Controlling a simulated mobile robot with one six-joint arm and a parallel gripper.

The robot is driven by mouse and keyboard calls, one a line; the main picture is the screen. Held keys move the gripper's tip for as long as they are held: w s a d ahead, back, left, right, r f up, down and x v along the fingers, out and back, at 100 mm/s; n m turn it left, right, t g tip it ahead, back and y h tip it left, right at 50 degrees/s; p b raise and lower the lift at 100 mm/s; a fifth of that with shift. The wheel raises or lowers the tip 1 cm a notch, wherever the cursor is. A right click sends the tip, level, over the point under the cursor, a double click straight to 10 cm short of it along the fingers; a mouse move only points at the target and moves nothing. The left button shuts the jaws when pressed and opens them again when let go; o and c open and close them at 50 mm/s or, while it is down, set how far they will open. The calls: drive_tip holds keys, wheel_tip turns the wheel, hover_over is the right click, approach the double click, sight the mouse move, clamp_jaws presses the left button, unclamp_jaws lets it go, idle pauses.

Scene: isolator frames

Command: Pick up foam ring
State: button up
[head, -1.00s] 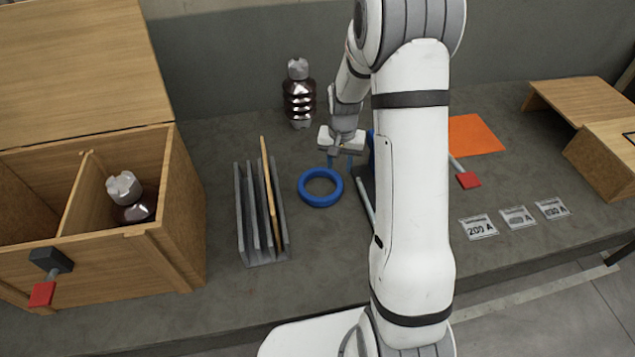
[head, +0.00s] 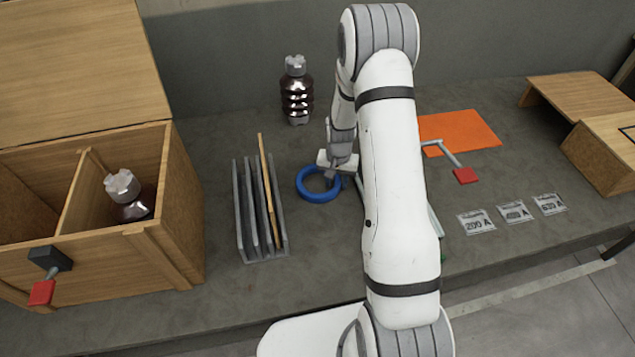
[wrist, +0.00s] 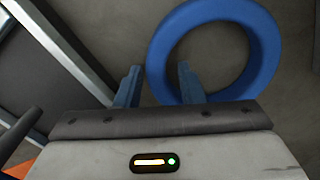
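The blue foam ring (head: 312,193) lies flat on the grey worktop, just right of the grey slotted rack. In the wrist view the ring (wrist: 262,75) fills the upper right. My gripper (head: 338,178) is over the ring's right side in the head view. In the wrist view my gripper (wrist: 157,85) is open, with its two blue fingers apart. The right finger overlaps the near left part of the ring's band, and the left finger is outside the ring. Nothing is held. Whether a finger touches the ring cannot be told.
The slotted rack (head: 243,225) holds a wooden board (head: 268,190). A brown insulator (head: 297,90) stands behind the ring. A wooden box (head: 185,215) is at left. An orange sheet (head: 470,130), a red-ended handle (head: 464,174) and labels (head: 513,211) lie right of my arm.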

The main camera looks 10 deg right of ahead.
drive_tip(key=shift+c, duration=0.4)
clamp_jaws()
